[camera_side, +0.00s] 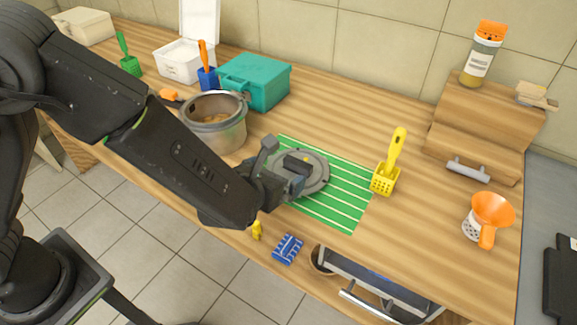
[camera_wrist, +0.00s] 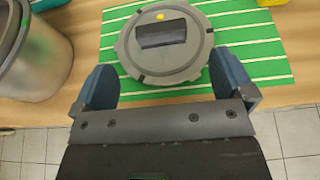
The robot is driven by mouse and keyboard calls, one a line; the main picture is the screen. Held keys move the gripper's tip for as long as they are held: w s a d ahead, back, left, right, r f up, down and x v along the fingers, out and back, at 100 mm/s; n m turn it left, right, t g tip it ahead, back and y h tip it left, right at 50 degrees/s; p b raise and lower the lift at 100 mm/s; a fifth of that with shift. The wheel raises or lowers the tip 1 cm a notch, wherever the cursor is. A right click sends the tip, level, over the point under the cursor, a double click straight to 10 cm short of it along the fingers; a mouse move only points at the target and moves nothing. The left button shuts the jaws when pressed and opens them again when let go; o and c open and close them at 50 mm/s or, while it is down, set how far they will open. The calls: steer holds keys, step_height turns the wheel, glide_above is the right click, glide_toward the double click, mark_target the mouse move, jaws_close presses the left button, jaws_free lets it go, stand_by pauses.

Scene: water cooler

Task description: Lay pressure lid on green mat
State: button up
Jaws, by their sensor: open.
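The pressure lid (camera_side: 316,170) is a round grey disc with a dark raised handle and a small yellow dot. It lies flat on the green mat (camera_side: 336,200), which has pale stripes. In the wrist view the lid (camera_wrist: 185,60) sits ahead of my gripper, and the striped mat (camera_wrist: 258,60) shows around it. My gripper (camera_side: 296,178) is low over the lid, close to its handle. In the wrist view my gripper (camera_wrist: 165,88) is open, with one blue-grey finger on each side of the lid's near part. Nothing is held between the fingers.
A metal pot (camera_side: 214,125) stands left of the mat. A teal box (camera_side: 256,82) is behind it, and a yellow slotted scoop (camera_side: 386,176) stands at the mat's right. An orange funnel (camera_side: 491,211) is farther right. An open drawer (camera_side: 380,285) juts below the counter's front edge.

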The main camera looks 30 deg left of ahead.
steer(key=s+a+r+n+g+y, duration=0.3)
steer(key=s+a+r+n, duration=0.2)
steer(key=a+n, duration=0.4)
steer(key=s+a+r+n+g+y, duration=0.35)
steer(key=s+a+r+n, duration=0.25)
steer(key=a+n, duration=0.35)
steer(key=s+r+n+h, duration=0.3)
steer(key=s+n, duration=0.2)
steer(key=n, duration=0.3)
steer(key=s+d+r+n+g+h, duration=0.1)
steer(key=s+r+n+h, duration=0.2)
steer(key=n, duration=0.6)
steer(key=shift+s+d+r, duration=0.2)
steer(key=shift+s+r, duration=0.35)
steer(key=shift+s, duration=0.85)
steer(key=shift+n+h, duration=0.25)
